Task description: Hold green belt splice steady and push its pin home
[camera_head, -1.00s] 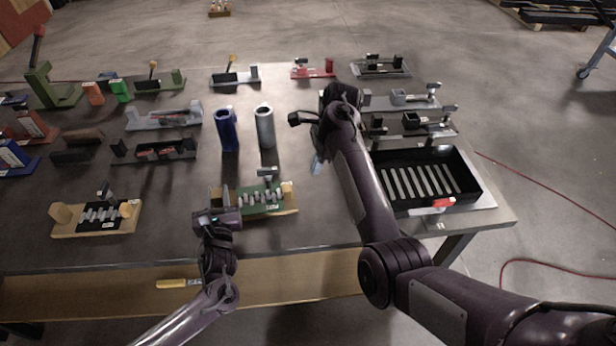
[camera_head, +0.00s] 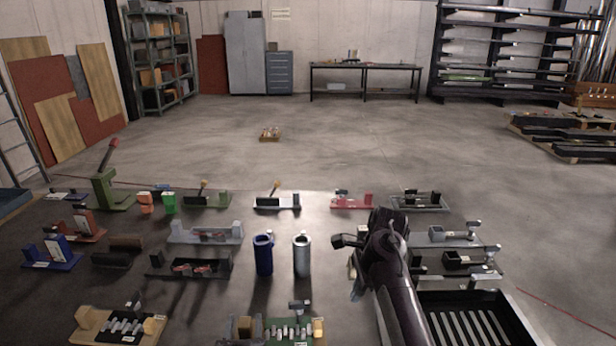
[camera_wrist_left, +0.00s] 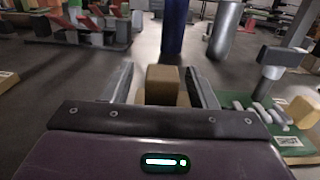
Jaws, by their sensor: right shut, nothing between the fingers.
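The green belt splice (camera_head: 285,338) is at the bottom edge of the head view, partly cut off. It has a green base, a row of pale links and tan end blocks. A grey T-shaped piece, perhaps the pin, (camera_head: 299,306) stands upright behind the links; it also shows in the left wrist view (camera_wrist_left: 272,68). My left gripper (camera_wrist_left: 163,80) is open, its fingers on either side of the splice's left tan block (camera_wrist_left: 163,84), with visible gaps. My right gripper (camera_head: 357,290) is shut and empty, above the table, right of and beyond the splice.
Blue (camera_head: 263,256) and silver (camera_head: 302,257) cylinders stand behind the splice. A similar tan-based splice (camera_head: 90,325) lies left. A black slatted tray (camera_head: 517,310) lies at right, beside my right arm. Several fixtures line the back of the table.

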